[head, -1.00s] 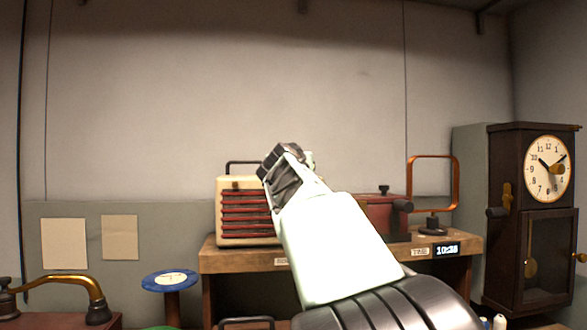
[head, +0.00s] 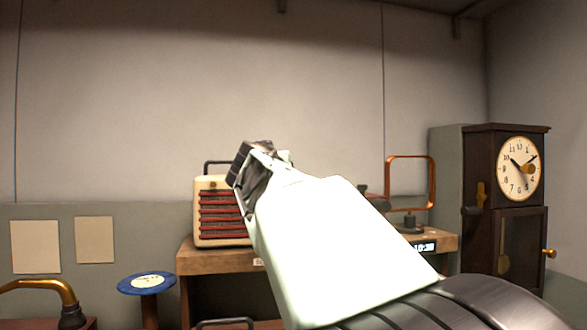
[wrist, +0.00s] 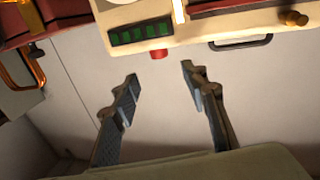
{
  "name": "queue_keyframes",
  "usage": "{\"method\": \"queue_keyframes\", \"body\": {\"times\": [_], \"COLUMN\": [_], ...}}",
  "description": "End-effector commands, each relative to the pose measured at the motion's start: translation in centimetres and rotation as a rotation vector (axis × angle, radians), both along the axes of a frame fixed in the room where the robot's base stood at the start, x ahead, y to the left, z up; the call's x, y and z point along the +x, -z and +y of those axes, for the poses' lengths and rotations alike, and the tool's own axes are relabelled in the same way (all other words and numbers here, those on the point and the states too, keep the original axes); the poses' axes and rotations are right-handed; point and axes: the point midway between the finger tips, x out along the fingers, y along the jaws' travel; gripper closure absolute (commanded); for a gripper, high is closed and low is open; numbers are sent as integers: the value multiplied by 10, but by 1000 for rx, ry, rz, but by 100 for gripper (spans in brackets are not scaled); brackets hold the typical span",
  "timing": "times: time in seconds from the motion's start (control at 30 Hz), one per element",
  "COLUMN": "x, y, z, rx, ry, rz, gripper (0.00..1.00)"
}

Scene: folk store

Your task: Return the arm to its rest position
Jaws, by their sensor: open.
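My arm rises from the lower right of the head view, its pale link in front of the wooden shelf. My gripper (head: 246,165) is at its upper end, overlapping the right part of a cream radio (head: 212,228) with red slats. In the wrist view my gripper (wrist: 158,72) is open, its two fingers apart with nothing between them. The wrist view appears upside down, with the cream radio (wrist: 200,30) at the top and bare wall between the fingers.
The wooden shelf (head: 215,260) bears the radio and an orange frame on a stand (head: 433,185). A tall dark clock (head: 480,220) stands at the right. A blue round-topped stool (head: 146,284) and a brass curved arm (head: 66,290) are at lower left. The upper wall is clear.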

Motion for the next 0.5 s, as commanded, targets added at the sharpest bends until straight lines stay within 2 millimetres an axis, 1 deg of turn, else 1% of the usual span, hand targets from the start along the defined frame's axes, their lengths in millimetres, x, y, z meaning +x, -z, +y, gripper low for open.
{"method": "queue_keyframes", "body": {"times": [0.27,0.33,0.37,0.43,0.47,0.5], "x": [0,1,2,4,5,5], "y": [0,2,5,16,24,36], "z": [0,-5,-10,-30,-42,-61], "rx": [-1,2,4,14,23,33], "ry": [1,5,12,32,45,65], "rz": [0,7,15,45,66,100], "gripper": [59,59,59,59,59,59]}}
